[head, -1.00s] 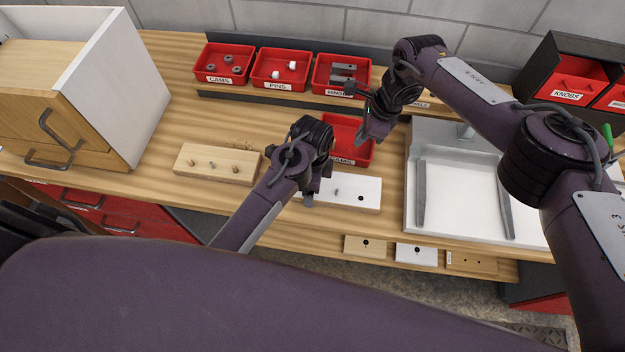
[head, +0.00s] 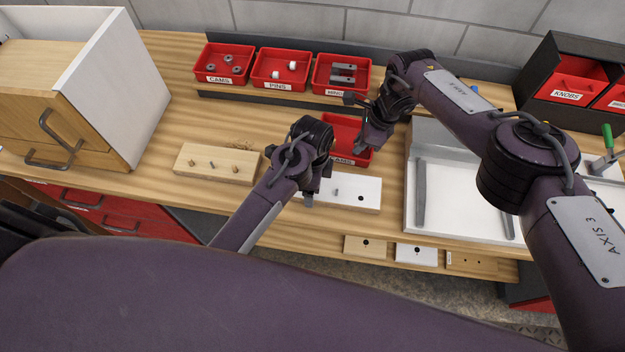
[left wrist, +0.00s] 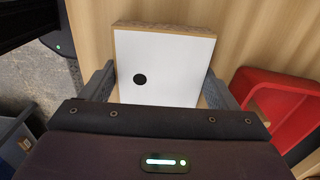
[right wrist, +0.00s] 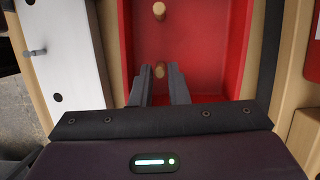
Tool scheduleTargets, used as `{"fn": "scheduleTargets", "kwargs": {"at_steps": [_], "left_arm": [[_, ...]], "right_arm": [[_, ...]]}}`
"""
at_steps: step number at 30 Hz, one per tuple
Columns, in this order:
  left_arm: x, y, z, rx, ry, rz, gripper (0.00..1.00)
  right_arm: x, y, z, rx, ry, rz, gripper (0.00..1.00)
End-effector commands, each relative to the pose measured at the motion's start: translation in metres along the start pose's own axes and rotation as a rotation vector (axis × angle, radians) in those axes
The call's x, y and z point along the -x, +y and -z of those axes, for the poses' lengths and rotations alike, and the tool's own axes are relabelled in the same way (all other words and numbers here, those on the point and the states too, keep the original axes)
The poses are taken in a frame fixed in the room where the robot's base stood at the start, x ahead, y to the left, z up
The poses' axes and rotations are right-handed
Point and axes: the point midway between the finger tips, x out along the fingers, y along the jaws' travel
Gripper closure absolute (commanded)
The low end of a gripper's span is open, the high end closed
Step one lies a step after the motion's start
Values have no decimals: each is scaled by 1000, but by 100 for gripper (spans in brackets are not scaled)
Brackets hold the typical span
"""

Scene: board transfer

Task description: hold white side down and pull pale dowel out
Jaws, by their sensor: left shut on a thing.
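The white side (head: 358,192) lies flat on the bench with a metal pin standing in it and dark holes in its face. My left gripper (head: 309,199) is shut across its left end; the left wrist view shows a finger on each edge of the white side (left wrist: 180,60). My right gripper (head: 361,149) is low over a red bin (head: 345,125). In the right wrist view its fingers are apart, with a pale dowel (right wrist: 160,72) between the tips and a gap on both sides. Another pale dowel (right wrist: 158,11) is farther along in the bin.
A wooden board (head: 217,165) with pegs lies left of the white side. Red bins of cams (head: 222,78), pins (head: 278,87) and hinges (head: 340,90) stand behind. A white tray-like fixture (head: 460,215) is at right, a cabinet (head: 130,80) at left.

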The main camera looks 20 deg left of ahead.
Motion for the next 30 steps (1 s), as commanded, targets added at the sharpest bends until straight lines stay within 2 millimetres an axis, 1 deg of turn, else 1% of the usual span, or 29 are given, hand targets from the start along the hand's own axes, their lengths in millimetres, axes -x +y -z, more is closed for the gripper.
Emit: {"fn": "scheduleTargets", "kwargs": {"at_steps": [1, 3, 4, 12, 17, 20, 22, 27, 30], "left_arm": [[1, 0, 0, 0, 1, 1, 52], [1, 0, 0, 0, 1, 1, 52], [1, 0, 0, 0, 1, 1, 52], [1, 0, 0, 0, 1, 1, 52], [1, 0, 0, 0, 1, 1, 52], [1, 0, 0, 0, 1, 1, 52], [1, 0, 0, 0, 1, 1, 52], [0, 0, 0, 0, 1, 1, 52], [0, 0, 0, 0, 1, 1, 52]], "right_arm": [[0, 0, 0, 0, 0, 0, 79], [0, 0, 0, 0, 0, 0, 70], [0, 0, 0, 0, 0, 0, 68], [1, 0, 0, 0, 0, 0, 68], [10, -1, 0, -1, -2, -1, 68], [22, -1, 1, -1, -2, 0, 68], [34, -1, 1, 1, -1, 3, 68], [72, -2, 1, 1, -1, 4, 68], [92, -2, 0, 0, -1, 4, 68]]}}
